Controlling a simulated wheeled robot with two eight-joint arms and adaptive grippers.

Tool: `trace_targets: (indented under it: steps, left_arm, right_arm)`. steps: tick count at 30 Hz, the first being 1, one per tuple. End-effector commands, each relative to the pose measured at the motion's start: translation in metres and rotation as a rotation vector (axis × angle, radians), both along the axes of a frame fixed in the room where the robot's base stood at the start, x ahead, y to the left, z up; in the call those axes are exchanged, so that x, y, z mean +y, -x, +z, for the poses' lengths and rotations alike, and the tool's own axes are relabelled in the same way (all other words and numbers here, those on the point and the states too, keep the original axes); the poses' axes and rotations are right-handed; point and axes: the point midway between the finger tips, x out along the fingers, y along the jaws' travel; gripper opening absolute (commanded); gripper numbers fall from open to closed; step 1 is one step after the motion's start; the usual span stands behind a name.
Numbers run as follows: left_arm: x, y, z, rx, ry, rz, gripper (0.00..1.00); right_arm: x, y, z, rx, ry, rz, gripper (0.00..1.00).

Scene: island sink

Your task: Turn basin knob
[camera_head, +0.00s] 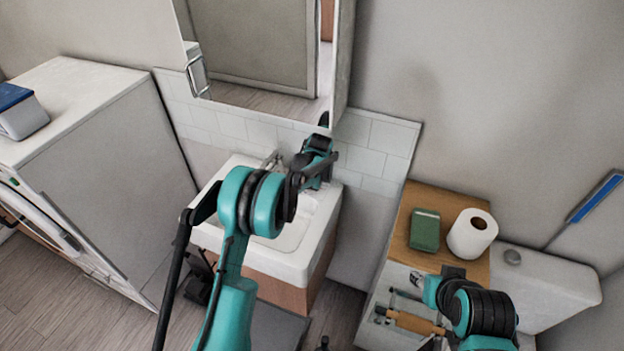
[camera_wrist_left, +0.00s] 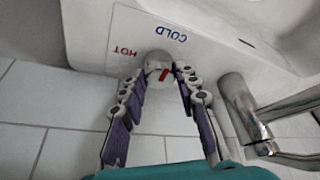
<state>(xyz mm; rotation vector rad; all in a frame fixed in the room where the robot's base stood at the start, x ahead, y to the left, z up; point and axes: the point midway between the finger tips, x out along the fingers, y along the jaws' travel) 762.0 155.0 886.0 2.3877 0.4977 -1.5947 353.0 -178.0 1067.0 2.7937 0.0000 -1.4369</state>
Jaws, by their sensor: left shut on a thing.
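The basin knob (camera_wrist_left: 158,66) is a small round metal knob with a red mark, on the white basin's surface between the printed words HOT and COLD in the left wrist view. My left gripper (camera_wrist_left: 164,76) has its two linked fingers on either side of the knob and is shut on it. In the head view my left arm reaches over the white basin (camera_head: 290,262), and its wrist hides the knob and the fingertips. A chrome faucet (camera_wrist_left: 245,108) stands beside the right finger and shows partly in the head view (camera_head: 271,160).
A mirror cabinet (camera_head: 255,50) hangs close above my left wrist. A white washing machine (camera_head: 90,150) stands left of the basin. On the right, a wooden-topped cabinet (camera_head: 440,195) holds a green box (camera_head: 425,230) and a toilet roll (camera_head: 472,234), near my right arm.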

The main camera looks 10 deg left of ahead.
Motion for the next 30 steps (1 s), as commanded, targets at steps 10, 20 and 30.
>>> trace_targets:
  steps: [10,20,30]
  left_arm:
    - [-0.0018,-0.0004,-0.0013,0.002,0.000,0.176,0.02]
    - [-0.0029,-0.0015,-0.0010,0.002,-0.001,0.455,0.02]
    - [-0.0034,-0.0025,-0.0007,0.001,0.000,0.676,0.02]
  right_arm:
    - [0.0000,0.0000,-0.0039,0.000,0.000,0.000,0.40]
    - [0.0000,0.0001,-0.0068,0.000,0.000,0.000,0.40]
    - [0.0000,0.0000,-0.0072,0.000,0.000,0.000,0.40]
